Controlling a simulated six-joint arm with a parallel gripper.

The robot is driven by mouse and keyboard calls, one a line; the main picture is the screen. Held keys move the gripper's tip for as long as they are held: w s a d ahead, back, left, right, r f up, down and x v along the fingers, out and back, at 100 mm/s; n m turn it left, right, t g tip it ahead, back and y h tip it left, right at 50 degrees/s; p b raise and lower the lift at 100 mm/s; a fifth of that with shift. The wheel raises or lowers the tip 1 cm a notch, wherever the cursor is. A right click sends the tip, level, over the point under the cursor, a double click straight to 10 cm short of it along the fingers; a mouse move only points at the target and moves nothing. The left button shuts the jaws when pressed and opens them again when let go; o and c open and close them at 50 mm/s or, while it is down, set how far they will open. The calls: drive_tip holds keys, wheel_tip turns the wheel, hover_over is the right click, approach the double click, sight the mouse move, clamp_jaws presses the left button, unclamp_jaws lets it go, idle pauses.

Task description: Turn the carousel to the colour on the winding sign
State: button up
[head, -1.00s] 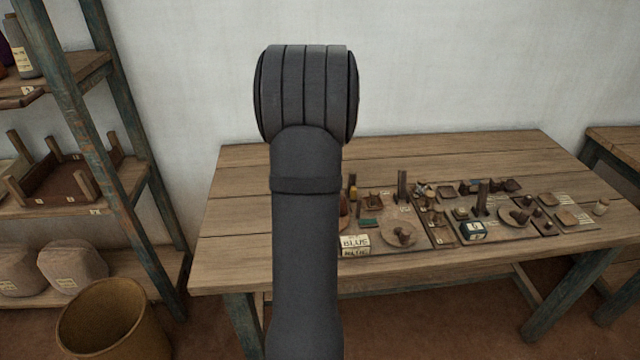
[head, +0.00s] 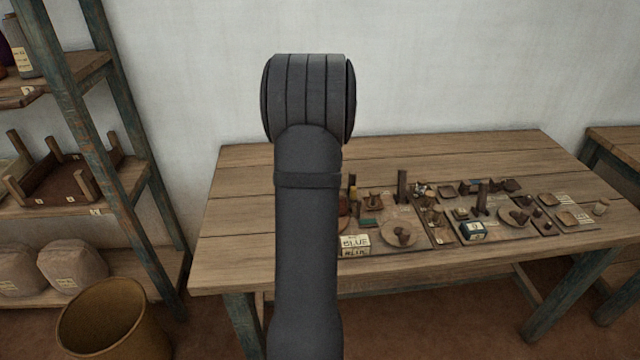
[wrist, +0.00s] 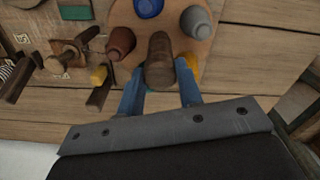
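The carousel (wrist: 120,15) is a round wooden disc in the wrist view. It carries a blue cone (wrist: 148,7), a grey cone (wrist: 195,20), a red-brown cone (wrist: 120,42) and a yellow one (wrist: 188,66) partly hidden. A brown upright peg (wrist: 160,55) stands in front of the blue fingers. My gripper (wrist: 160,95) is open, its fingers apart on either side of the peg's line; contact cannot be told. In the head view my arm hides most of the carousel. The winding sign (head: 355,241) reads "BLUE", with a less clear line below.
The wooden table (head: 250,240) holds several small pegs, dishes and blocks right of my arm, including a round plate (head: 388,238) with brown pieces and a green block (head: 370,223). The table's left part is clear. A shelf rack (head: 85,110) and a basket (head: 75,340) stand left.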

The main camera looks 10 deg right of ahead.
clamp_jaws()
drive_tip(key=n, duration=0.6)
drive_tip(key=shift+n, duration=0.3)
drive_tip(key=n, duration=0.3)
drive_tip(key=shift+n, duration=2.2)
drive_tip(key=o, duration=1)
unclamp_jaws()
